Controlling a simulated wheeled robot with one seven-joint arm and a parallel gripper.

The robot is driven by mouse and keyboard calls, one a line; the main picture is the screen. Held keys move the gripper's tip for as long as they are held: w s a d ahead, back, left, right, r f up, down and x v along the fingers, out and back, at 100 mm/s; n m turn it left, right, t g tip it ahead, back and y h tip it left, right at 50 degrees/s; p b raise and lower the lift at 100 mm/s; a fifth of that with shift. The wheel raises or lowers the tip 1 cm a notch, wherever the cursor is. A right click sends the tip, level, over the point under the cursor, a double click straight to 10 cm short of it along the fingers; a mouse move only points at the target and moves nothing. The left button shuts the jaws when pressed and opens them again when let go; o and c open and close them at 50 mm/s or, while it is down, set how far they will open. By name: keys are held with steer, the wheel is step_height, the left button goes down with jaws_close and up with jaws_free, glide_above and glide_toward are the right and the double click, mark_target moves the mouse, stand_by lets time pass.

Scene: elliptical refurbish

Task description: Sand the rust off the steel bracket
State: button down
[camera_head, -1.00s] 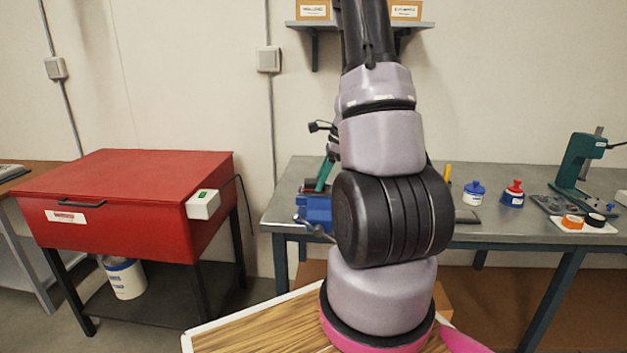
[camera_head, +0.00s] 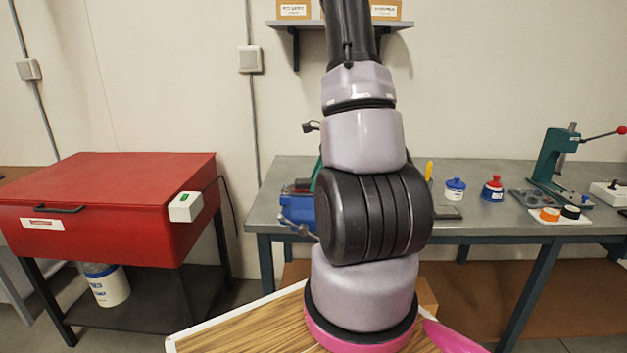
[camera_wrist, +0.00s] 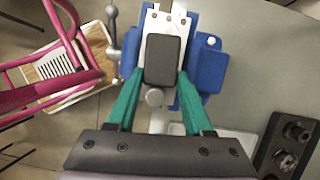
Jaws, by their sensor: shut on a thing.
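The steel bracket (camera_wrist: 178,14) stands in the blue vise (camera_wrist: 209,62) in the wrist view. Its visible part is pale grey metal; no rust can be made out there. My gripper (camera_wrist: 162,72) has green fingers shut on a dark grey sanding block (camera_wrist: 163,58). The block lies over the bracket in this view and hides its middle; I cannot tell whether they touch. In the head view the blue vise (camera_head: 297,213) shows on the workbench (camera_head: 480,213), left of my arm. My arm hides the bracket, the block and most of my gripper there.
A red cabinet (camera_head: 100,195) stands at left. On the bench's right are a blue-lidded jar (camera_head: 455,190), a red-topped bottle (camera_head: 492,188), a green press (camera_head: 556,160) and tape rolls (camera_head: 550,214). A dark tray with round parts (camera_wrist: 287,150) shows in the wrist view.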

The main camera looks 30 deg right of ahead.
mark_target(288, 189)
steer(key=shift+w+a+r, duration=0.1)
steer(key=shift+w+a, duration=0.5)
steer(key=shift+a, duration=0.3)
steer(key=shift+w+a+f, duration=0.1)
steer(key=shift+w+a, duration=0.55)
steer(key=shift+a, duration=0.3)
steer(key=shift+w+a+r, duration=0.1)
steer(key=shift+w+a, duration=0.5)
steer(key=shift+a, duration=0.3)
steer(key=shift+r, duration=0.1)
steer(key=shift+r, duration=2.9)
steer(key=shift+r, duration=1.5)
